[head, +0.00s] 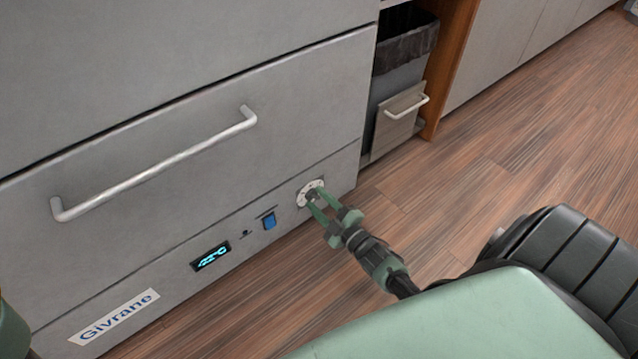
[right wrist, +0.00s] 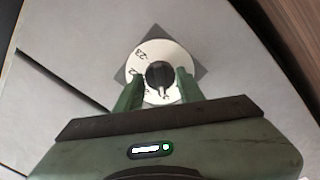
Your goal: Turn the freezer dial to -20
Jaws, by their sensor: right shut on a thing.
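The freezer dial (head: 308,190) is a round white plate low on the right end of the freezer's front panel. In the right wrist view the dial plate (right wrist: 171,53) has a black knob (right wrist: 160,75) in its middle and dark marks around it; one at the upper left looks like 23. My right gripper (head: 315,200) is at the dial, its green fingers closed on either side of the knob. The freezer display (head: 211,256) glows blue, but its reading is too small to tell. My left gripper is not in view.
A blue switch (head: 269,221) sits left of the dial. The freezer drawer has a long handle (head: 155,165) above the panel. A bin (head: 400,75) with a black liner stands in an opening to the right. The wooden floor (head: 500,150) on the right is clear.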

